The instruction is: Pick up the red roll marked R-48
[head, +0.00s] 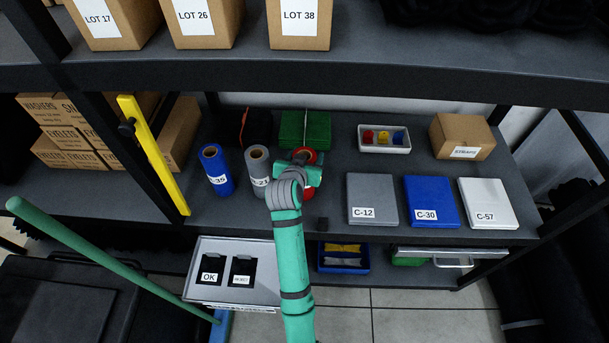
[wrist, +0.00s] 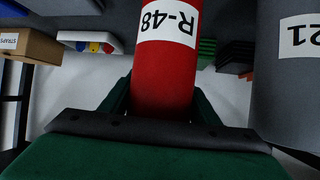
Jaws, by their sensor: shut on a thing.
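The red roll marked R-48 (wrist: 165,72) stands between my gripper's fingers in the wrist view, its white label facing the camera and upside down. My gripper (wrist: 162,100) is shut on it, one dark green finger on each side. In the head view the red roll (head: 308,193) is upright and mostly hidden behind my arm and gripper (head: 299,171); its red top rim shows above. Whether its base touches the shelf is hidden.
A grey roll (head: 258,175) ending in 21 stands close left of the red one, with a blue roll (head: 217,172) beyond it. A green box (head: 305,126) is behind. Boxes C-12 (head: 371,196), C-30 and C-57 lie right. An upper shelf edge (head: 330,80) runs above.

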